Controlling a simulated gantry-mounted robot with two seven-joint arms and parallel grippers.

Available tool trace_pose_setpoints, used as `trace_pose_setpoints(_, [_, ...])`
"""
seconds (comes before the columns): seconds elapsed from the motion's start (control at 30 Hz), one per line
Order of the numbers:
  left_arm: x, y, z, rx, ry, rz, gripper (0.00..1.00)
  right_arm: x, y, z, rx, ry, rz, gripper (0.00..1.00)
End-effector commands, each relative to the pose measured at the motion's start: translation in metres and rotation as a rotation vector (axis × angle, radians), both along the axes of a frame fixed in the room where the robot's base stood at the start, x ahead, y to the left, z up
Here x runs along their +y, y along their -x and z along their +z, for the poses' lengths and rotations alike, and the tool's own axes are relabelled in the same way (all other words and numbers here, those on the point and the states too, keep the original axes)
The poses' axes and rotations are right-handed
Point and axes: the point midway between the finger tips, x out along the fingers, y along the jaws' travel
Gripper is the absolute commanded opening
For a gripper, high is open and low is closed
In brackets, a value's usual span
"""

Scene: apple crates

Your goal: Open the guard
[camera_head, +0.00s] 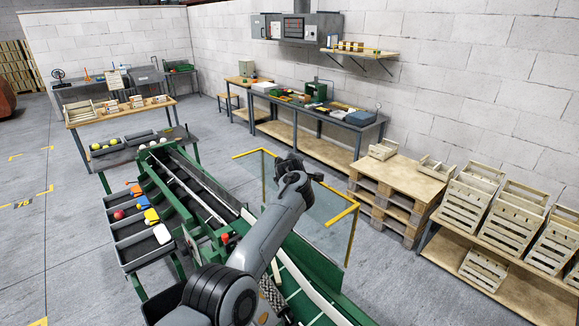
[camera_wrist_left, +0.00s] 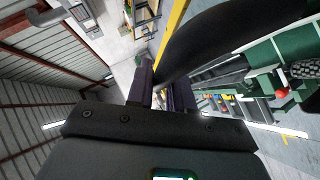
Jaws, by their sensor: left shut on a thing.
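The guard (camera_head: 338,213) is a clear panel with a yellow frame. It stands upright along the far side of the green conveyor (camera_head: 176,205) in the head view. My left gripper (camera_head: 291,172) is at the guard's top yellow rail, near the middle of its length, and partly covers it. In the left wrist view a yellow bar of the guard (camera_wrist_left: 174,32) runs down towards the dark fingers (camera_wrist_left: 160,92). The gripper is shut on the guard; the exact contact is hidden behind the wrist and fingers. My right gripper is in neither view.
Grey trays (camera_head: 137,246) with coloured pieces line the conveyor's left side. A pallet stack (camera_head: 391,196) and wooden crates (camera_head: 510,216) stand right of the guard. A workbench (camera_head: 318,117) runs along the wall. Some floor between the guard and bench is clear.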

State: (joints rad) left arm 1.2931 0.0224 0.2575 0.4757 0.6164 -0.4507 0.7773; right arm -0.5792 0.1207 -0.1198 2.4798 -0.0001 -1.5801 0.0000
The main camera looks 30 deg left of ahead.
Motion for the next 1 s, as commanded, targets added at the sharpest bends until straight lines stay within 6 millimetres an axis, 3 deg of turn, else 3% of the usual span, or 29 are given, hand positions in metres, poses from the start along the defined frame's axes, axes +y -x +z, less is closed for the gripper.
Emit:
trace_pose_setpoints(0.03, [0.0, 0.0, 0.0, 0.0, 0.0, 0.0, 0.26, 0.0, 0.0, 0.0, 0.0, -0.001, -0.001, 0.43])
trace_pose_setpoints(0.13, [0.0, 0.0, 0.0, 0.0, 0.0, 0.0, 0.41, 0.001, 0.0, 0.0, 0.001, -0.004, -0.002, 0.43])
trace_pose_setpoints(0.67, [-0.003, 0.003, 0.001, -0.001, -0.002, 0.0, 0.41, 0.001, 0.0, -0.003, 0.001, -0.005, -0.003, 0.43])
trace_pose_setpoints(1.0, [-0.017, 0.024, 0.011, -0.003, 0.001, 0.0, 0.41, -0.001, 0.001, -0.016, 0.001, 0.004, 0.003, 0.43])
